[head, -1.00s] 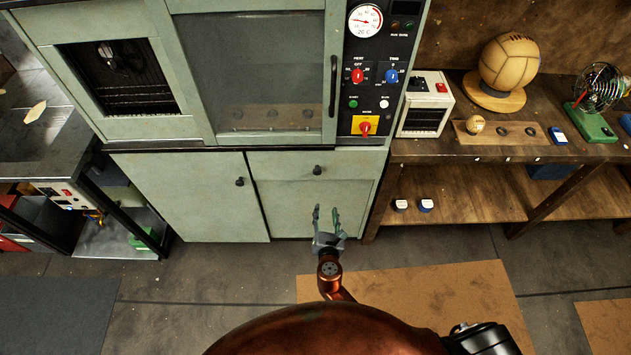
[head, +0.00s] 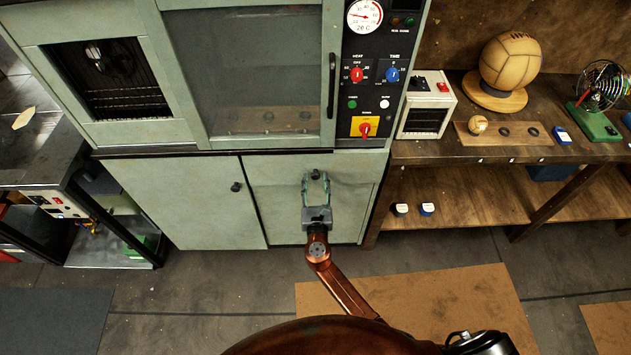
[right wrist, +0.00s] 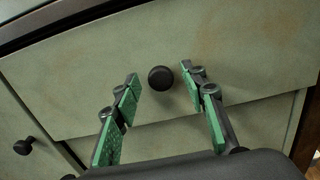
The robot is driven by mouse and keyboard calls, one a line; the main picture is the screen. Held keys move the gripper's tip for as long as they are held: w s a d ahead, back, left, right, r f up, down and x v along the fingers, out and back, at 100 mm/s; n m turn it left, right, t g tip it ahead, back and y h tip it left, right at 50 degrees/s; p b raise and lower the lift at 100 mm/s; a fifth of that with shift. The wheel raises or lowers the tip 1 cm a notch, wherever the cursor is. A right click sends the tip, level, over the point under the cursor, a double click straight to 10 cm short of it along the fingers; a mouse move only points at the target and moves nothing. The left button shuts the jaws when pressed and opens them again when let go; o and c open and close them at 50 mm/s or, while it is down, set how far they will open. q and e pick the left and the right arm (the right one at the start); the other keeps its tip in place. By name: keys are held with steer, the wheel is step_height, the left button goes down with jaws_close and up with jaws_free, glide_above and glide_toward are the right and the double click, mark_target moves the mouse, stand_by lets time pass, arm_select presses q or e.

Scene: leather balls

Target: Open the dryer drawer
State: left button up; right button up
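The dryer drawer (head: 358,166) is the pale green panel under the dryer's glass door, flush with the cabinet front. Its round black knob (head: 316,174) shows just beyond my right gripper's fingertips. In the right wrist view the knob (right wrist: 161,78) lies between the green-padded fingertips, with a gap on both sides. My right gripper (head: 317,178) is open and points at the drawer. It also shows in the right wrist view (right wrist: 160,82). My left gripper is not in view.
The dryer cabinet door (head: 190,205) with its own knob (head: 236,187) is left of the drawer. A wooden workbench (head: 480,190) with a ball (head: 510,60) stands to the right. The floor in front has a brown mat (head: 440,310) and open room.

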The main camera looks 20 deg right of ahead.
jaws_close()
stand_by(0.5)
